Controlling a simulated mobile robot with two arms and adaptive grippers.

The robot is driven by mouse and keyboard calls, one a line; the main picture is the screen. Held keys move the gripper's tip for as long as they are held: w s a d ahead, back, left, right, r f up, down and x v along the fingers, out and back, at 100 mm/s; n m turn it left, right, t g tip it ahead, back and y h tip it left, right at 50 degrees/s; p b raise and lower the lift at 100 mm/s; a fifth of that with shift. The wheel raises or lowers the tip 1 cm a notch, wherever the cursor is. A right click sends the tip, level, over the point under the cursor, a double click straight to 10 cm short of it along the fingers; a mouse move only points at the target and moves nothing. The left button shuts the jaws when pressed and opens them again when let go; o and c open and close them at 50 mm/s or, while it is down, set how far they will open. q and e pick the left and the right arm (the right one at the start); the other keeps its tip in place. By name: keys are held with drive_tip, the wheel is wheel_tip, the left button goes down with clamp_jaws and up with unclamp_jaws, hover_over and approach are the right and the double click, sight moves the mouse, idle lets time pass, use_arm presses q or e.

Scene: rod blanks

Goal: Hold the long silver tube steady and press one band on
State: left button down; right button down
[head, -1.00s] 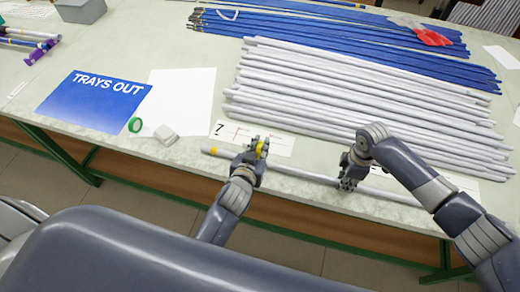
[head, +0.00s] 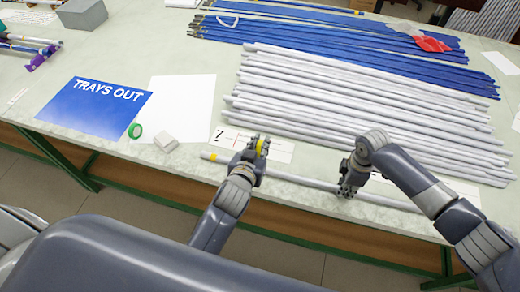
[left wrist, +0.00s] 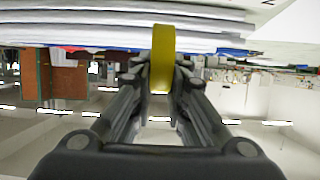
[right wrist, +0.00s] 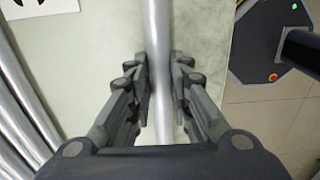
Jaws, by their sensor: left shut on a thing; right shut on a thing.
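The long silver tube (head: 300,178) lies along the front of the table, with a yellow mark (head: 217,157) near its left end. My right gripper (head: 347,189) is shut around the tube right of its middle; the tube runs between its fingers in the right wrist view (right wrist: 158,70). My left gripper (head: 257,155) is shut on a yellow band, which stands upright between the fingertips in the left wrist view (left wrist: 163,58). This gripper is at the tube, left of my right one. Whether the band touches the tube is hidden by the fingers.
Several silver tubes (head: 350,105) lie behind, with blue rods (head: 350,45) beyond. A marked card (head: 275,150) lies just behind my left gripper. A green tape roll (head: 135,131), white block (head: 166,142), white sheet (head: 178,95) and blue sign (head: 95,107) are at left.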

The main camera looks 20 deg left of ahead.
drive_tip(key=c, duration=1.4)
unclamp_jaws()
